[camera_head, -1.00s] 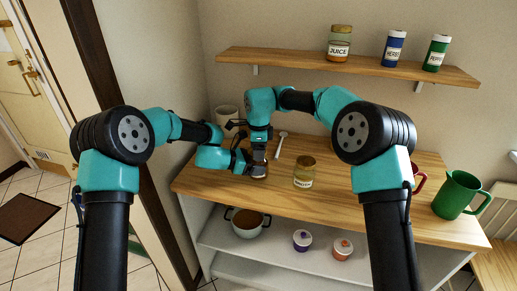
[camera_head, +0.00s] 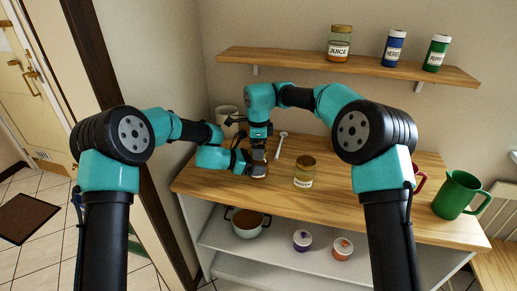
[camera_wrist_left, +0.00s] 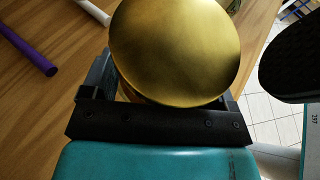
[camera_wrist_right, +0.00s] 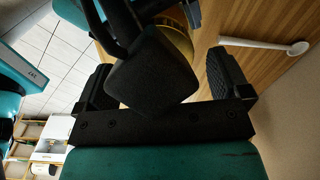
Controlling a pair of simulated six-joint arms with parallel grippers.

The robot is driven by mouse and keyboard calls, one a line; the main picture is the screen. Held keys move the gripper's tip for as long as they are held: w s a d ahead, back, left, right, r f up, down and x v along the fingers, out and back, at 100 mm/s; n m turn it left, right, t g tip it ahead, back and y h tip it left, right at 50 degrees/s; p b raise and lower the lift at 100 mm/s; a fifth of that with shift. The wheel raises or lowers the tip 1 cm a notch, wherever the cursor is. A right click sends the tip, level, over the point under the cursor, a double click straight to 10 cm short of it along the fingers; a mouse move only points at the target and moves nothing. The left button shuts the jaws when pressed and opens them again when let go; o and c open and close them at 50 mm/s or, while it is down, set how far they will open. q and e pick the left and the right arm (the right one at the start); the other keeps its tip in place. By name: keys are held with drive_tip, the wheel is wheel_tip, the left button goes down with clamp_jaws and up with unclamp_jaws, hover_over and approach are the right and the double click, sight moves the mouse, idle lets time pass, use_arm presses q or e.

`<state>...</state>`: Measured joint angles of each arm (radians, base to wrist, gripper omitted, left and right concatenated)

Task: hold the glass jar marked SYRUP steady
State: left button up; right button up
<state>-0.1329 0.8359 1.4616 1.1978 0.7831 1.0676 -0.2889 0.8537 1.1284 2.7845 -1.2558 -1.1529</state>
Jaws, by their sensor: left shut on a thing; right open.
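A glass jar with a gold lid (camera_wrist_left: 178,50) is between the fingers of my left gripper (camera_head: 247,166), which is shut on it. In the head view this jar (camera_head: 259,171) stands at the counter's left part, mostly hidden by my grippers; its label cannot be read. My right gripper (camera_head: 258,145) is open just above it. In the right wrist view, a dark block and part of the gold lid (camera_wrist_right: 178,42) show between the open fingers. A second gold-lidded jar (camera_head: 304,172) stands apart to the right, its label too small to read.
A white spoon (camera_head: 280,146) lies behind the jars. A cream mug (camera_head: 227,114) stands at the back left. A green jug (camera_head: 457,194) stands at the right end. A wall shelf (camera_head: 350,66) holds a JUICE jar (camera_head: 340,45) and two shakers.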

drive_tip(key=shift+r, duration=1.55)
drive_tip(key=shift+o, duration=0.4)
drive_tip(key=shift+r, duration=0.1)
drive_tip(key=r+n, duration=0.2)
drive_tip(key=r, duration=0.1)
drive_tip(key=r+n, duration=0.3)
drive_tip(key=r, duration=0.1)
drive_tip(key=shift+w+r, duration=0.15)
drive_tip(key=shift+w, duration=0.05)
drive_tip(key=shift+g, duration=0.3)
wheel_tip(320, 180, down, 12)
drive_tip(key=shift+d+f, duration=0.1)
drive_tip(key=shift+c, duration=0.2)
